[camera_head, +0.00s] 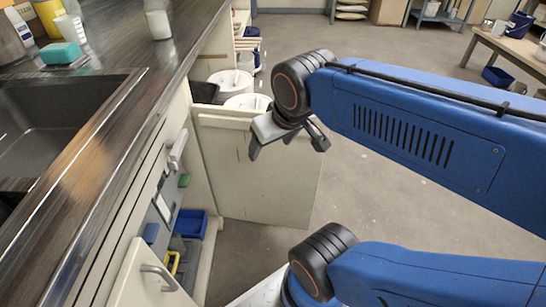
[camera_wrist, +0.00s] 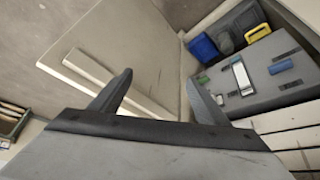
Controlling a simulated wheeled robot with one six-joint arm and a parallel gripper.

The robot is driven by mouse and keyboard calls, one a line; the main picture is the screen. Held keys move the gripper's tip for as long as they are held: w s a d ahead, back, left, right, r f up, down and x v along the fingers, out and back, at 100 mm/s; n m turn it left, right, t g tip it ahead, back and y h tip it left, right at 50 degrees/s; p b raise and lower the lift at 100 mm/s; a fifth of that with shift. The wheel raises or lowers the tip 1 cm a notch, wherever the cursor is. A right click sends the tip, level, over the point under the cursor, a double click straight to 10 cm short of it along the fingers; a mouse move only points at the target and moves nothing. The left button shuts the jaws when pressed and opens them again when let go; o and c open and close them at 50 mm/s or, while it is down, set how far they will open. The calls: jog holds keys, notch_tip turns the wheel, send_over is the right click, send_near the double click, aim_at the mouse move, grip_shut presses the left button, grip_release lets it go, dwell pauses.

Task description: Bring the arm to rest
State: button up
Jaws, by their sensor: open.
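My gripper (camera_head: 288,150) is in front of an open pale cabinet door (camera_head: 265,180) in the head view, near the door's top edge. Its two fingers are spread and nothing is between them. In the wrist view my gripper (camera_wrist: 158,77) also shows open, with the door (camera_wrist: 105,60) and a long pale strip on it behind the fingers. The head view does not make clear whether a finger touches the door. My blue arm reaches in from the right, raised and bent.
The counter with a sink (camera_head: 60,125) runs along the left. Below it, the open cabinet holds a blue bin (camera_head: 190,223) and small items. White buckets (camera_head: 247,102) stand behind the door. A wooden table (camera_head: 515,50) is at the far right. Floor beyond the door is clear.

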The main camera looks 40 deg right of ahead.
jog(key=s, duration=0.1)
jog(key=s+a+f, duration=0.1)
jog(key=s, duration=0.1)
jog(key=shift+a+f+g+y, duration=0.3)
jog(key=shift+a+f+g, duration=0.05)
jog(key=shift+f+g, duration=0.05)
